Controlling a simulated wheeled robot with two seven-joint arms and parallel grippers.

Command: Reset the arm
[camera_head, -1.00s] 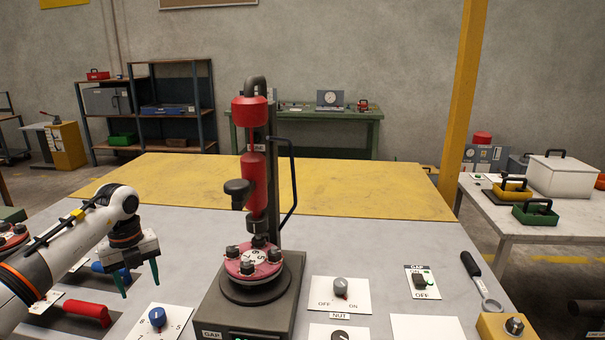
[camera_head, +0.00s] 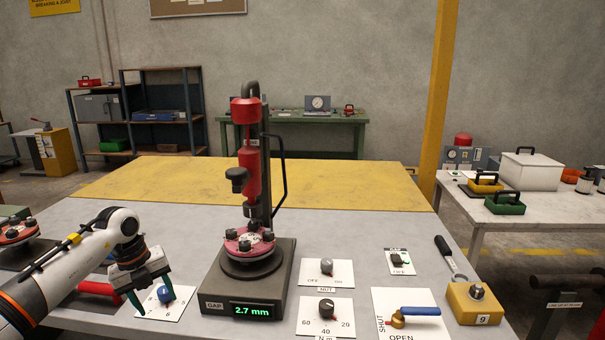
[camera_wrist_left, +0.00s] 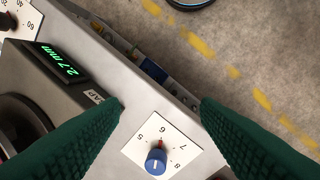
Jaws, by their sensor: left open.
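My left gripper (camera_head: 151,290) is open and empty in the head view, above the table at the left. Its green fingers point down on either side of the blue knob (camera_head: 166,293) as seen from the head. In the left wrist view the blue knob (camera_wrist_left: 156,160) on its numbered white plate (camera_wrist_left: 170,140) lies below and between the two spread fingers. I cannot tell how high the fingers are above it. The red flanged spool (camera_head: 249,242) sits on the grey gap stand (camera_head: 246,285), whose display reads 2.7 mm. My right gripper is not in view.
A red handle (camera_head: 97,289) lies behind my left arm. The yellow mat (camera_head: 270,182) is clear.

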